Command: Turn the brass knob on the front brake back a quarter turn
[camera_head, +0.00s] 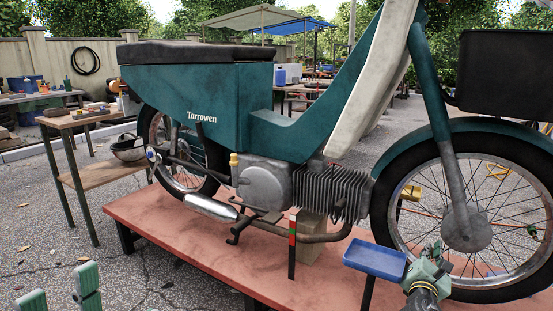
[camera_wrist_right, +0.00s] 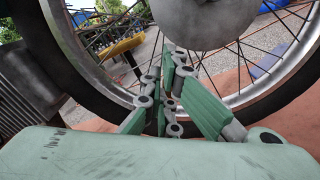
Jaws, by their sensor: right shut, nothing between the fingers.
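The teal motorbike's front wheel (camera_head: 398,210) carries a grey round hub with the front brake (camera_head: 466,230); this hub also shows at the top of the right wrist view (camera_wrist_right: 195,22). I cannot pick out the brass knob for certain in either view. My right gripper (camera_head: 432,262) is low in front of the wheel's lower left rim, below and left of the hub. In the right wrist view its fingers (camera_wrist_right: 168,92) are shut and empty, pointing toward the spokes. My left gripper (camera_head: 60,293) shows at the lower left corner, its two green fingers well apart, far from the wheel.
The motorbike stands on a red platform (camera_head: 160,225). A blue tray (camera_head: 374,260) on a post stands just left of my right gripper. A red-and-green marked post (camera_head: 292,245) stands further left. A yellow object (camera_head: 410,193) shows behind the spokes. A wooden table (camera_head: 75,120) is at the left.

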